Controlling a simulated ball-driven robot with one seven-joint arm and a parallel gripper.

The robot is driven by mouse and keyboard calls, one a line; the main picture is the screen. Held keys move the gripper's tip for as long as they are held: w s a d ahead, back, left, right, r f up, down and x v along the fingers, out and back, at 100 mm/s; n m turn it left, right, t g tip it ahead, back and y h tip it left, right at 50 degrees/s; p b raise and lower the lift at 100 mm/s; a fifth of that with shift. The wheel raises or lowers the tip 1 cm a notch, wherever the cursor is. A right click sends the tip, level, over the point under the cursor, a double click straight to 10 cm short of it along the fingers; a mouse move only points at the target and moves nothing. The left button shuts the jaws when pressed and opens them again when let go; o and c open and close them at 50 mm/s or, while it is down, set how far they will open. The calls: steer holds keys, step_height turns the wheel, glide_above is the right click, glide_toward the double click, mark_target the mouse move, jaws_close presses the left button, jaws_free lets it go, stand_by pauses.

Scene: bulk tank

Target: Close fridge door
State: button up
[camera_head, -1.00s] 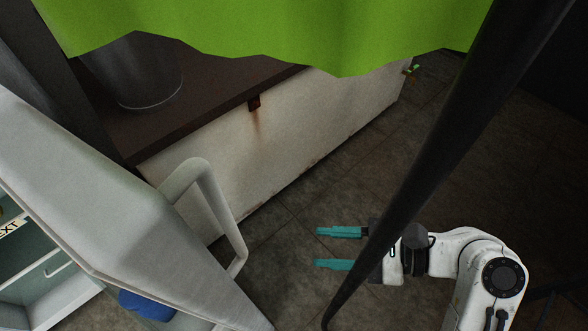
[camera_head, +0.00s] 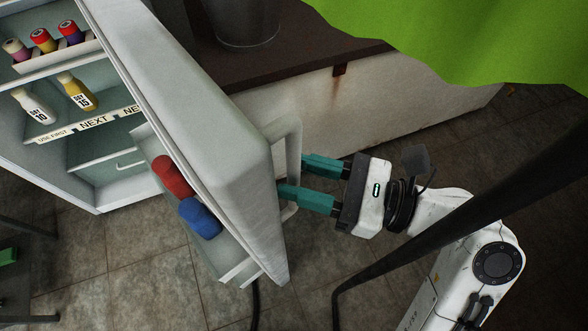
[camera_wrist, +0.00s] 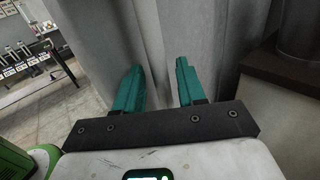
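The fridge door (camera_head: 225,140) stands open, swung out from the fridge (camera_head: 88,195), with its outer face toward my arm. Its pale loop handle (camera_head: 293,145) is on that face. My gripper (camera_head: 290,174) is open, its two teal fingers apart and pointing at the handle. In the head view the lower finger crosses in front of the handle bar, and the upper fingertip is close to its right side. In the wrist view, pale vertical surfaces of the door and handle fill the space ahead of my gripper (camera_wrist: 157,78). I cannot tell whether either finger touches.
Bottles and jars stand on the fridge shelves (camera_head: 75,130). A red jar (camera_head: 172,176) and a blue jar (camera_head: 200,217) sit in the door's rack. A pale counter with a dark top (camera_head: 275,70) stands behind the handle.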

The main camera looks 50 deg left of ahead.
steer(key=shift+x, duration=0.75)
steer(key=shift+c, duration=0.3)
jaws_close()
